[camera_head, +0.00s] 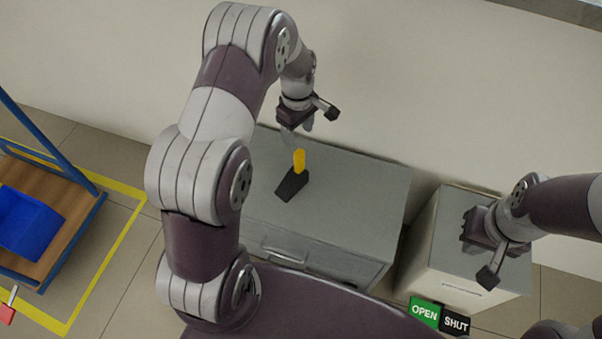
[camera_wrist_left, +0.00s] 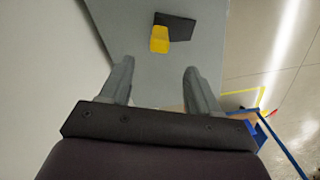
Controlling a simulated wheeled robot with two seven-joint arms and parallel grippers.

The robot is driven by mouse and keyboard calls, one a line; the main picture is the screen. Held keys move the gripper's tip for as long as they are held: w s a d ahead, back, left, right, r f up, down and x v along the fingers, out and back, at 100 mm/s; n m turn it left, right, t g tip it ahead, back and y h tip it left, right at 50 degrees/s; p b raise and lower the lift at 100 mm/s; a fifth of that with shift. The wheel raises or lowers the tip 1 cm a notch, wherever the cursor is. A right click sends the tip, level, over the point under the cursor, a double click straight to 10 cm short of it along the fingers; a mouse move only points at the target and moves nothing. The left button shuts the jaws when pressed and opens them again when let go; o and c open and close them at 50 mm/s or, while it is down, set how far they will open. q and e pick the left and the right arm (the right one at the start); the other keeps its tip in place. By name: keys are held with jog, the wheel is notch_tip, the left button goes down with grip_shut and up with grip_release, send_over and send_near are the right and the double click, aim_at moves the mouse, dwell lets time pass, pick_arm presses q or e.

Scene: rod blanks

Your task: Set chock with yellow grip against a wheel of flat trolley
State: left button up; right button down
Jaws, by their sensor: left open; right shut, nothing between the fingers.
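The chock (camera_head: 292,185) is a dark wedge with an upright yellow grip (camera_head: 299,161). It stands on top of the grey cabinet (camera_head: 350,190). In the left wrist view the chock (camera_wrist_left: 178,27) and its yellow grip (camera_wrist_left: 160,40) lie ahead of the fingers, apart from them. My left gripper (camera_head: 296,130) is open and empty, above and behind the chock; it also shows in the left wrist view (camera_wrist_left: 158,78). My right gripper (camera_head: 474,252) is shut and empty, over the white cabinet. The flat trolley (camera_head: 80,215) with a wooden deck and blue frame is at the far left; its wheels are hidden.
A blue bin (camera_head: 28,222) sits on the trolley deck. Yellow floor lines (camera_head: 108,270) surround the trolley. A small red object (camera_head: 7,314) is at the lower left. The white cabinet (camera_head: 425,255) stands right of the grey one. A pale wall runs behind both cabinets.

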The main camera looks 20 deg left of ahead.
aim_at(298, 151)
pick_arm(q)
notch_tip(298, 151, down, 7)
jog(key=shift+r+b, duration=0.1)
jog(key=shift+b, duration=0.7)
jog(key=shift+f, duration=0.35)
notch_tip(298, 151, down, 5)
jog(key=shift+d+f+b, duration=0.1)
jog(key=shift+d+b, duration=0.05)
jog(key=shift+b, duration=0.75)
grip_shut()
